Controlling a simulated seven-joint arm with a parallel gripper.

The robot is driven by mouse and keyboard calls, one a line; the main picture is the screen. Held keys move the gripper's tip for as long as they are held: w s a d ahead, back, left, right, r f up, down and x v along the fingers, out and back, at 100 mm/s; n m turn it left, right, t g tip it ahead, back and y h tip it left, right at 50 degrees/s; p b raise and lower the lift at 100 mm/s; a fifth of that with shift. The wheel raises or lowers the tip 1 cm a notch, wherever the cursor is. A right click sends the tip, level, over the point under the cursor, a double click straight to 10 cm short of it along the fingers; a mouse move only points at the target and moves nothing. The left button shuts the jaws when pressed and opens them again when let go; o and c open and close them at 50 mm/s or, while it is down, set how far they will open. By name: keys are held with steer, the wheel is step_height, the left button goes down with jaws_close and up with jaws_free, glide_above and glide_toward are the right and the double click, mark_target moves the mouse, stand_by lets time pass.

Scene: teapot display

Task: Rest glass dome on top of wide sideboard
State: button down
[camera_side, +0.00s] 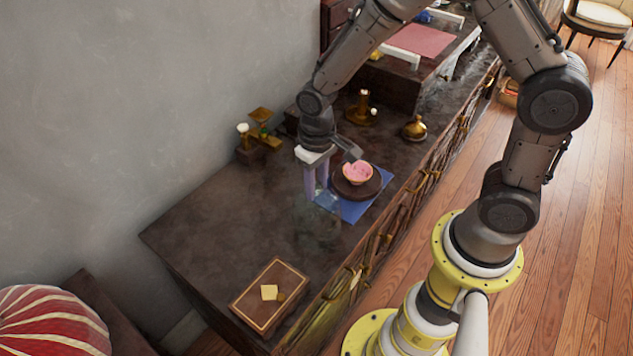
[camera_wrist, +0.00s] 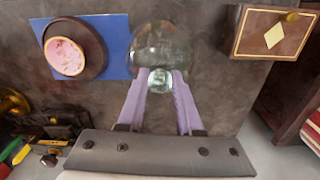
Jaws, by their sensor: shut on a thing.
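The clear glass dome (camera_wrist: 160,48) shows in the wrist view, with its knob between the two purple fingers of my gripper (camera_wrist: 160,80). My gripper (camera_side: 317,194) is shut on the knob. In the side view the dome (camera_side: 322,228) is faint and see-through, below the fingertips. It is over the dark top of the wide sideboard (camera_side: 215,225), left of the blue mat (camera_side: 352,211). I cannot tell whether its rim touches the surface.
A round dark stand (camera_side: 375,185) bears a pink-filled bowl (camera_side: 357,172) on the mat. A dark box (camera_side: 255,305) with a diamond inlay lies near the sideboard's front left end. Brass items, including a lidded pot (camera_side: 415,128), stand behind. Bare top lies between dome and box.

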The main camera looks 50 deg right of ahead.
steer(key=shift+f, duration=0.25)
steer(key=c, duration=0.5)
jaws_free()
steer(key=shift+o, duration=0.3)
steer(key=o, duration=0.4)
steer(key=shift+r, duration=3)
